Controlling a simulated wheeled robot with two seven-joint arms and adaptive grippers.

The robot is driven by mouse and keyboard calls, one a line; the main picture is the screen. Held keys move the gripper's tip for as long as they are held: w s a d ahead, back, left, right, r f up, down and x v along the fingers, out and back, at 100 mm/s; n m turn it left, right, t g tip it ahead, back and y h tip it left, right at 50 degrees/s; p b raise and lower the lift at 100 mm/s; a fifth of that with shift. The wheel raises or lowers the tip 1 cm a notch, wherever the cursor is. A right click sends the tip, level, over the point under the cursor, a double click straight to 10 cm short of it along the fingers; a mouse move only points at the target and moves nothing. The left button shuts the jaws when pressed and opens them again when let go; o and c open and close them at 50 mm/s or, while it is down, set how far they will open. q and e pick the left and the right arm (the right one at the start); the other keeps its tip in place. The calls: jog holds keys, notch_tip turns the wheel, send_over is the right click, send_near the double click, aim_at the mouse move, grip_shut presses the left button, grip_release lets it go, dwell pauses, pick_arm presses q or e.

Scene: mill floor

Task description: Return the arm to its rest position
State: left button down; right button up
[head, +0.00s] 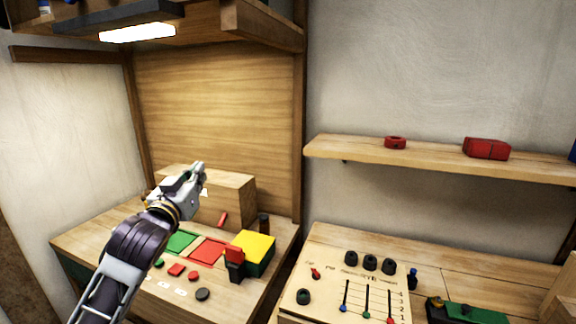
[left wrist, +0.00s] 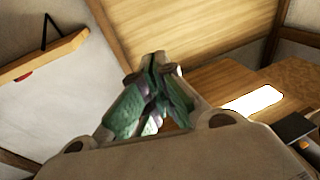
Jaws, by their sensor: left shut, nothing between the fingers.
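My left arm comes in from the lower left in the head view. Its gripper (head: 198,170) is shut and empty, raised in front of a wooden block (head: 232,196) on the left bench. In the left wrist view the closed fingers (left wrist: 155,66) point toward the wooden back panel (left wrist: 190,25), with nothing between them. My right gripper is in neither view.
The left bench holds green (head: 180,243) and red (head: 208,251) squares, a yellow-topped box (head: 254,249) and several small pieces. A control panel (head: 330,275) stands on the right bench. A wall shelf (head: 430,163) and a lit overhead cabinet (head: 265,30) are above.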

pick_arm(q)
jog(key=s+f+g+y, duration=0.1)
jog(key=s+f+g, duration=0.35)
jog(key=f, duration=0.95)
jog(key=s+f+g+y, duration=0.1)
jog(key=s+f+g, duration=0.35)
jog(key=f, duration=0.95)
jog(key=s+f+g, duration=0.7)
jog(key=s+f, duration=1.1)
jog(key=s, duration=0.4)
notch_tip(320, 180, down, 33)
jog(key=s+m+g, duration=0.1)
jog(key=s, duration=0.1)
jog(key=s+a+f, duration=0.3)
jog(key=s+f, duration=0.6)
jog(key=s, duration=0.1)
jog(key=s+a+f+g, duration=0.1)
jog(key=s+a+f, duration=0.2)
jog(key=s+f, duration=0.7)
jog(key=shift+s+f, duration=0.2)
jog(key=shift+s, duration=0.55)
jog(key=shift+a, duration=0.1)
